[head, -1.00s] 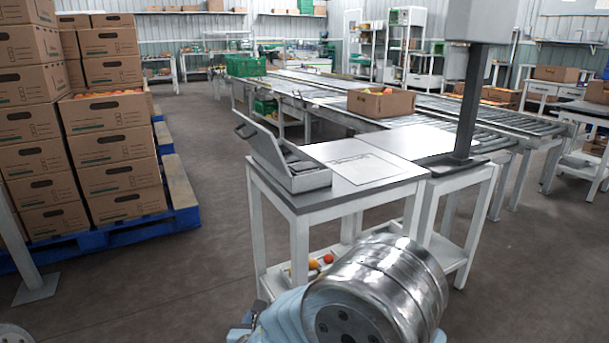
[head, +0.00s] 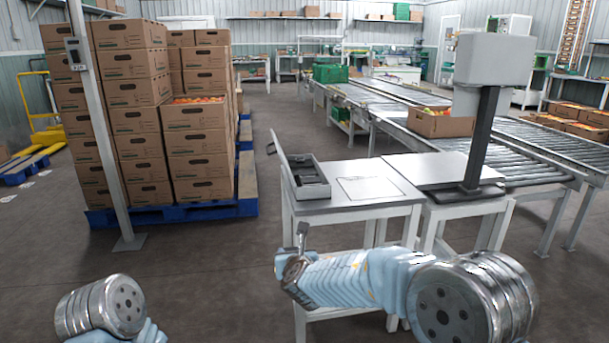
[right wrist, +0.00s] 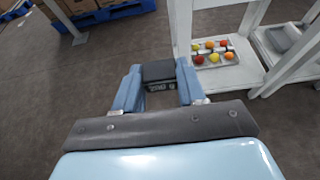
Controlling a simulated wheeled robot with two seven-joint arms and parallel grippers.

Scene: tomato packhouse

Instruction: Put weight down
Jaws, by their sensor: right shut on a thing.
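In the right wrist view my right gripper (right wrist: 158,82) has its two blue fingers on either side of a dark block-like weight (right wrist: 160,72) with small lettering, and is shut on it. It is held above the floor, clear of any surface in that view. In the head view the right gripper (head: 302,236) shows small at the end of my arm, in front of the table; the weight cannot be made out there. An open grey case (head: 311,190) with dark slots stands on the white-legged table (head: 385,207), its lid raised on the left. My left gripper is out of view.
A flat outlined plate (head: 370,188) lies beside the case. To its right stands a scale with a post and grey display (head: 494,60). A tray of tomatoes (right wrist: 213,57) sits on the lower shelf. Stacked cartons (head: 130,122) stand left; the floor between is clear.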

